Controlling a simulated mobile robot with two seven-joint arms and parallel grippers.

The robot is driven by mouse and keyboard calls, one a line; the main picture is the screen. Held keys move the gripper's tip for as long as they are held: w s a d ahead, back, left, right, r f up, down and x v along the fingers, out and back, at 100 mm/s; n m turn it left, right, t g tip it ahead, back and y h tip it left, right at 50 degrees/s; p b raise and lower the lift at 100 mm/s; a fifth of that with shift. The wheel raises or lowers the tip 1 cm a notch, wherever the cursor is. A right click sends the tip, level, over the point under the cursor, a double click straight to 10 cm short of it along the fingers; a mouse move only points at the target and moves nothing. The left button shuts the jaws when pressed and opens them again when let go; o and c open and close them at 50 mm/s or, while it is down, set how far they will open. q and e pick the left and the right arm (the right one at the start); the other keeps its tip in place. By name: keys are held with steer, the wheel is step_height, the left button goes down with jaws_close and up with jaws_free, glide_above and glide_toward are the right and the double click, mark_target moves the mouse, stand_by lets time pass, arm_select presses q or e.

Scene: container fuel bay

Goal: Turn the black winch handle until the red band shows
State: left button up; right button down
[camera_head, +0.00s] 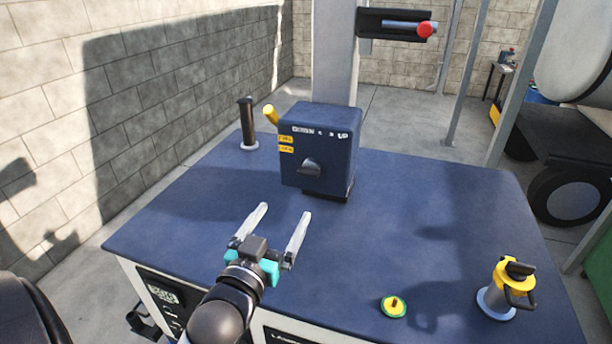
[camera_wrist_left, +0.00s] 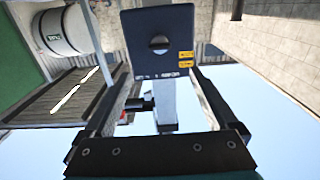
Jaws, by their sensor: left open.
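A dark blue box (camera_head: 318,150) stands on the blue bench top, with a black knob (camera_head: 309,168) on its front face and a yellow-tipped lever (camera_head: 271,114) at its upper left. An upright black handle (camera_head: 248,124) stands on a pale base left of the box; I cannot tell which black part is the winch handle. No red band is visible on either. My left gripper (camera_head: 285,211) is open and empty, in front of and below the box, apart from the knob. The left wrist view shows the box (camera_wrist_left: 145,22) inverted, with its knob (camera_wrist_left: 158,42) beyond the open fingers.
A grey post (camera_head: 335,60) rises behind the box, bearing a black bracket with a red-ended rod (camera_head: 424,30). A yellow-topped canister (camera_head: 505,285) and a green-yellow disc (camera_head: 393,306) sit on the bench's right side. The bench (camera_head: 430,215) is clear between.

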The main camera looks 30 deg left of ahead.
mark_target(307, 175)
arm_select(q)
steer(key=x, duration=1.4)
steer(key=shift+w, duration=0.2)
steer(key=shift+c, duration=0.3)
steer(key=c, duration=1.3)
